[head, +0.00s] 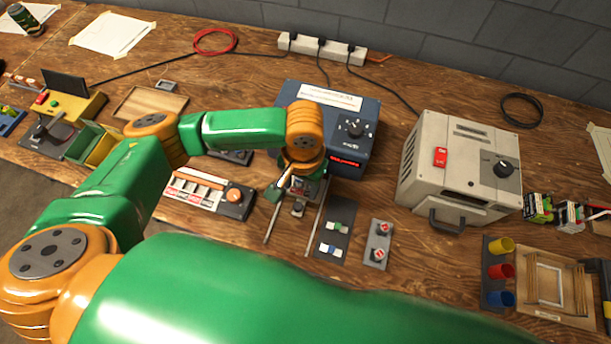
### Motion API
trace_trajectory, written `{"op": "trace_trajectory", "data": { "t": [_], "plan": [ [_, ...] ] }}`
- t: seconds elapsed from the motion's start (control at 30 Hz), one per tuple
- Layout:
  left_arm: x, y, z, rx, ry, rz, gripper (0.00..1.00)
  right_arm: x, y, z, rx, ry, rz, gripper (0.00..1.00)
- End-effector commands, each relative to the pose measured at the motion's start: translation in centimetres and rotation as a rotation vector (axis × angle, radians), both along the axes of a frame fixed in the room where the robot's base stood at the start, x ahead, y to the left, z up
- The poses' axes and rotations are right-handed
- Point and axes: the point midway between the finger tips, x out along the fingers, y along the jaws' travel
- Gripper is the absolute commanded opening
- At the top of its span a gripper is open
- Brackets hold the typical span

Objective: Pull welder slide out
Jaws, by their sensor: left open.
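A blue box with a dial and a red display (352,125), which looks like the welder, stands at the back middle of the bench. Two thin pale rails (314,232) run out from its front towards me, with a small dark and metal carriage (298,207) between them; this looks like the slide. My left gripper (297,192) points down over the rails, right at the front of the blue box. It is open. My orange wrist hides part of the box and the back of the slide. Whether the fingers touch the slide I cannot tell. My right gripper is out of view.
A small panel with coloured blocks (336,232) and a plate with two red knobs (378,244) lie right of the rails. A button panel (210,192) lies left. A beige machine (459,170) stands further right. My arm covers the front.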

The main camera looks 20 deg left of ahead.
Motion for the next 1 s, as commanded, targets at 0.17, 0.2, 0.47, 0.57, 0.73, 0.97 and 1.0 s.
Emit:
{"op": "trace_trajectory", "data": {
  "t": [0.17, 0.2, 0.47, 0.57, 0.73, 0.97, 1.0],
  "plan": [
    [-0.1, 0.2, -3.7, 0.002, 0.003, -0.001, 0.59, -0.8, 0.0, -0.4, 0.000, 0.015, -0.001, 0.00],
    [-0.2, 0.3, -4.5, 0.002, 0.002, -0.002, 0.59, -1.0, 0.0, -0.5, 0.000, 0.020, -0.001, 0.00],
    [-0.1, 0.2, -6.4, -0.002, -0.003, -0.004, 0.59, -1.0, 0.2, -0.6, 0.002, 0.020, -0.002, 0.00],
    [-0.1, 0.2, -6.4, -0.003, -0.002, -0.005, 0.59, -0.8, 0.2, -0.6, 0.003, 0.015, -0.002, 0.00],
    [-0.1, 0.2, -6.4, -0.003, -0.002, -0.005, 0.24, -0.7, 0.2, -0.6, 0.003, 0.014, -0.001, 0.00],
    [-0.1, 0.2, -6.4, -0.003, -0.002, -0.005, 0.00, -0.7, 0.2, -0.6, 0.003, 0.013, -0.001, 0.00],
    [-0.1, 0.2, -6.4, -0.002, -0.003, -0.005, 0.00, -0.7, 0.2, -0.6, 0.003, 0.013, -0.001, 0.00]
  ]
}}
